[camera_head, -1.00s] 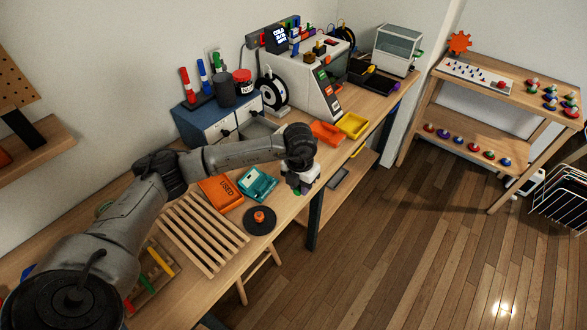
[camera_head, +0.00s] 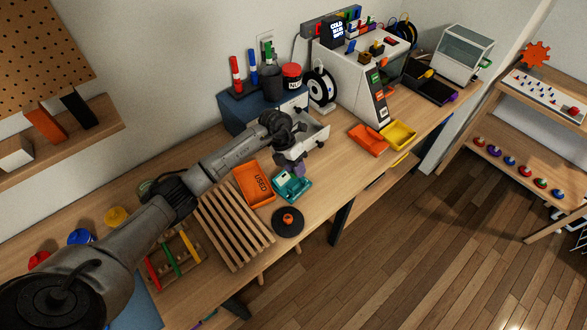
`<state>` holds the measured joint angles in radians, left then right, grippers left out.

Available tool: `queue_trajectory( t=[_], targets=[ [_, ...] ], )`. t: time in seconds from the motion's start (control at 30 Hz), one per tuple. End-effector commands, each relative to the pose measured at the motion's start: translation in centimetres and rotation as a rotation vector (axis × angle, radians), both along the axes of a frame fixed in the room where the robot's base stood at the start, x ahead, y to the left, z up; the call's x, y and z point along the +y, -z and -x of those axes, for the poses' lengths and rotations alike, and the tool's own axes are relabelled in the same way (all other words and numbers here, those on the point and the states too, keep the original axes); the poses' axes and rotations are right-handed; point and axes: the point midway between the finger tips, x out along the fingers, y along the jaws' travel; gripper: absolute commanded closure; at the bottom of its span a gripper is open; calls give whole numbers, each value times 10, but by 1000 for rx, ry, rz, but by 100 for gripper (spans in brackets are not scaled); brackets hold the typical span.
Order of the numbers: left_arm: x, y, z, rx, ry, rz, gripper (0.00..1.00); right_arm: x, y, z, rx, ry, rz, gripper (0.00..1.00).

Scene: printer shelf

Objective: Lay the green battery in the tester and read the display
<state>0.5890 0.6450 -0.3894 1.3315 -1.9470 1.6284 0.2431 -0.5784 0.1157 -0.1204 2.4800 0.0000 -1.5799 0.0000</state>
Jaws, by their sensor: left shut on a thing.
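My left gripper (camera_head: 299,169) reaches in from the left and points down, just above the back right of the teal tester (camera_head: 291,188). It is shut on the green battery, which its fingers almost wholly hide now; a green bit showed at the fingertips a second ago. The tester lies on the workbench beside the orange USED tray (camera_head: 254,184). I cannot see a reading on it, and its cradle is partly hard to make out. My right gripper is out of view.
An open drawer (camera_head: 313,138) of the blue cabinet juts out close behind my gripper. A black disc with an orange knob (camera_head: 287,221) and a slatted wooden rack (camera_head: 233,226) lie nearby. Orange (camera_head: 367,139) and yellow (camera_head: 399,135) trays stand to the right.

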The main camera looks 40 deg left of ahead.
Motion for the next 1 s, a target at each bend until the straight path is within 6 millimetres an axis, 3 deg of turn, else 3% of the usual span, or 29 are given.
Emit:
queue_trajectory(
  t=[0.8, 1.0],
  targets=[
    [1, -1, 0, -2, 62, 71, 100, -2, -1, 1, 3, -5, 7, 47],
    [1, 10, 0, -1, 61, 72, 100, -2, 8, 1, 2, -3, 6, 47]
  ],
)
